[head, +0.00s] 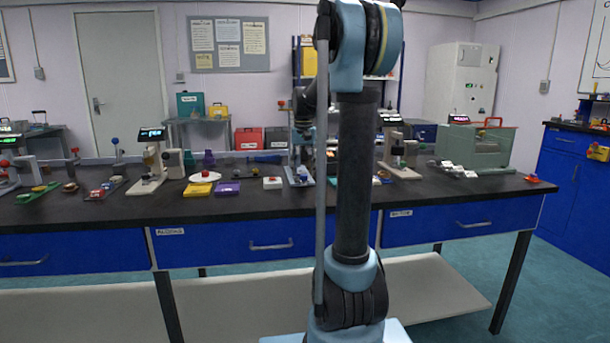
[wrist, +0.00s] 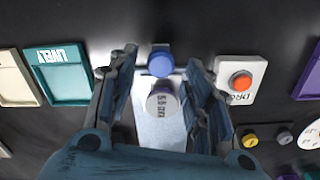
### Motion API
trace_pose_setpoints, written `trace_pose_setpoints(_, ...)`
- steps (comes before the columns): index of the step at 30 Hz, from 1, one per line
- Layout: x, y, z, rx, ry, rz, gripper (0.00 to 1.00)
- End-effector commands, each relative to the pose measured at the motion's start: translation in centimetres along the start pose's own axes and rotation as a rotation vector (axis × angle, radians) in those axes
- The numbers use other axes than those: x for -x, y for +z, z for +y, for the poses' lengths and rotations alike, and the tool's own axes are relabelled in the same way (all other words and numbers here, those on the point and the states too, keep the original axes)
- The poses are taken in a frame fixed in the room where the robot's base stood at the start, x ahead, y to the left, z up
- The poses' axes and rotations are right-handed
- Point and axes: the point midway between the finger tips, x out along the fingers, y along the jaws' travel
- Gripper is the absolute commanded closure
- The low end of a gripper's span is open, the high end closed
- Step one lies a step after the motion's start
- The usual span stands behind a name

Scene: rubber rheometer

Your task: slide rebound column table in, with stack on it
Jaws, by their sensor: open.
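The rebound column's pale sliding table (wrist: 158,125) runs between my fingers in the wrist view; its near part shows in the head view (head: 302,182). A blue round knob (wrist: 160,62) is at its top end. Just below it is a grey round piece with a printed label (wrist: 162,104), seen from above, seemingly the stack on the table. My gripper (wrist: 161,72) is open, with one finger on either side of the knob and round piece. I cannot tell whether the fingers touch anything. In the head view my arm covers part of the column.
A white block with an orange button (wrist: 241,81) stands close beside my right finger. A teal tray (wrist: 65,77) and a cream tray (wrist: 15,78) lie left. A purple tray (wrist: 312,75) is at the right edge. A yellow tray (head: 197,189) is on the black bench.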

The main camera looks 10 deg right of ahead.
Motion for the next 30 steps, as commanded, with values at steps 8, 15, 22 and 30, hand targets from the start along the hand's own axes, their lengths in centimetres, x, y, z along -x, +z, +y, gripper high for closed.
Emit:
trace_pose_setpoints(8,-1.8,0.0,0.0,0.0,0.0,0.0,0.54)
trace_pose_setpoints(15,-1.8,0.0,0.0,-0.001,0.0,0.0,0.54)
trace_pose_setpoints(22,-1.8,0.0,0.1,-0.001,0.0,0.0,1.0)
trace_pose_setpoints(30,-1.8,-0.7,-0.1,-0.002,-0.001,0.0,1.0)
